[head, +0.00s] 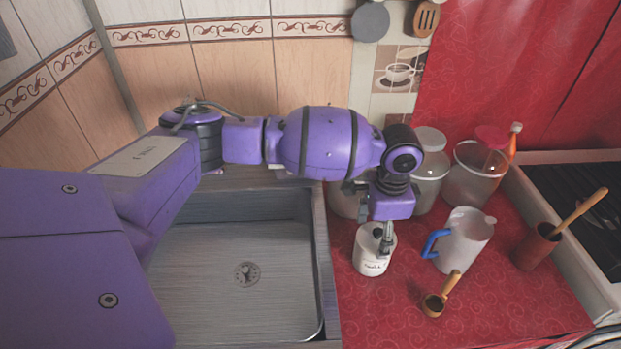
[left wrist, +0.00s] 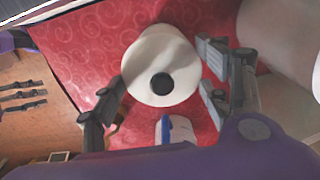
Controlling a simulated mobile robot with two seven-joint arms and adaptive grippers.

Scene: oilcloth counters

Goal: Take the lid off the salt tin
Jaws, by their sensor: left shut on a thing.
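The salt tin (head: 370,262) is a small white round tin with small dark lettering on its front. It stands upright on the red oilcloth, right of the sink. Its white lid (left wrist: 155,55) has a dark round knob (left wrist: 162,84), seen from above in the left wrist view. My left gripper (head: 379,232) points down over the tin, with its fingers on either side of the lid in the left wrist view (left wrist: 163,86). It is shut on the lid. I see no clear gap between lid and tin; the gripper partly hides the lid. My right gripper is not in view.
A white jug with a blue handle (head: 464,241) stands right of the tin, with a wooden-handled scoop (head: 435,304) in front. Lidded jars (head: 430,172) stand behind. A brown pot with a wooden stick (head: 536,247) is at right. The sink (head: 215,292) is empty.

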